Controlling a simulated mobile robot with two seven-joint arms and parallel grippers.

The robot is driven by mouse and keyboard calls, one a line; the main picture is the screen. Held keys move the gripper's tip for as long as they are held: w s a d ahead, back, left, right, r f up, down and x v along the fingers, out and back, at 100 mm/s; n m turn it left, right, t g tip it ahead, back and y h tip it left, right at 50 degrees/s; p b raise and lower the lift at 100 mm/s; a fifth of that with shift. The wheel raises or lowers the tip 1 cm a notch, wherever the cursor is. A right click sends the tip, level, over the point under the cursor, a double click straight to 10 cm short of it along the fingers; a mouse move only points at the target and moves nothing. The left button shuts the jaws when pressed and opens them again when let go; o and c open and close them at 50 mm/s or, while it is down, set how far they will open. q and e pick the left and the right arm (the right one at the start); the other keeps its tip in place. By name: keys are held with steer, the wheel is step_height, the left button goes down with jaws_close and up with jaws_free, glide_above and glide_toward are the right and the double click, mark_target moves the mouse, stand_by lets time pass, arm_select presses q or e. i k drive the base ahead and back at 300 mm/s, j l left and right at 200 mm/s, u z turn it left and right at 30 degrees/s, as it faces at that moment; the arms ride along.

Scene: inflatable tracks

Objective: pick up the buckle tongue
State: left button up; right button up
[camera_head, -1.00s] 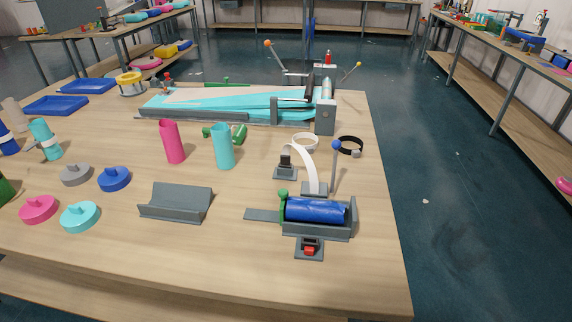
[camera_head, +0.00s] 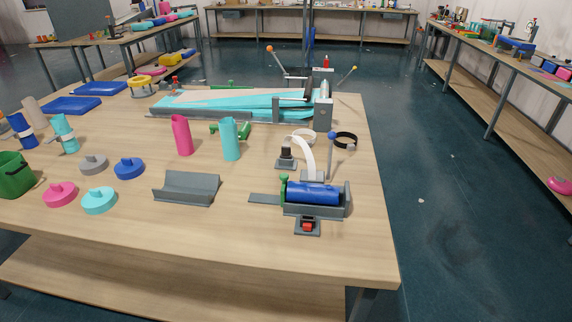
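A dark block (camera_head: 287,153) on a small grey base stands at the back of the blue roll's holder; it looks like the buckle tongue, but it is too small to be sure. A white strap (camera_head: 308,153) arches beside it to a grey mount (camera_head: 312,176). A buckle with a red button (camera_head: 307,227) sits at the front of the holder (camera_head: 330,211). The blue roll (camera_head: 313,193) lies in the holder. Neither of my grippers is in view.
A blue-knobbed lever (camera_head: 331,136) rises near the strap, with a black ring (camera_head: 344,140) behind it. A grey cradle (camera_head: 186,189) and pink (camera_head: 182,135) and turquoise (camera_head: 230,139) cups stand to the left. The table's front right corner is bare.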

mark_target(285, 153)
steer(key=k+u, duration=0.15)
steer(key=k, duration=0.15)
steer(key=u, duration=1.3)
steer(key=l, duration=0.65)
steer(key=k+l, duration=0.15)
steer(key=l, duration=1.2)
steer(key=k+l, duration=0.15)
steer(key=l, duration=1.2)
steer(key=k+l, duration=0.15)
steer(key=l, duration=1.2)
steer(key=k+u, duration=0.05)
